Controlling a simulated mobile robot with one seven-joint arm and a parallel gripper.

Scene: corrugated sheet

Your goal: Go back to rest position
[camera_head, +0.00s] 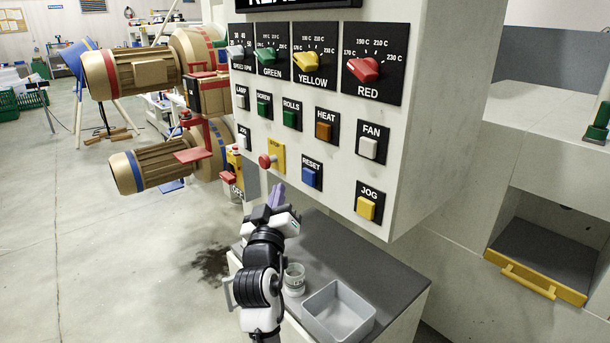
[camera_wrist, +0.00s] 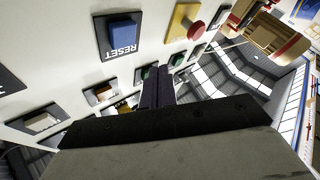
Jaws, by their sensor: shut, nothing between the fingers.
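My gripper (camera_head: 277,196) is in front of the lower left part of the control panel (camera_head: 300,203), with its purple fingers pointing up. The fingers are together and hold nothing. In the head view they stand just below the red stop knob (camera_head: 266,161) on its yellow plate and left of the blue RESET button (camera_head: 309,177). In the wrist view, my shut fingers (camera_wrist: 158,88) show at the middle, with the RESET button (camera_wrist: 123,35) and the red knob (camera_wrist: 195,30) beyond them. I cannot tell whether the fingers touch the panel.
Below the panel, a grey counter (camera_head: 385,276) carries a grey bin (camera_head: 338,312) and a clear cup (camera_head: 294,278) close to my arm. A machine with brown rollers (camera_head: 150,165) stands at the left. A yellow-edged drawer (camera_head: 535,283) is at the right. Open floor lies at the left.

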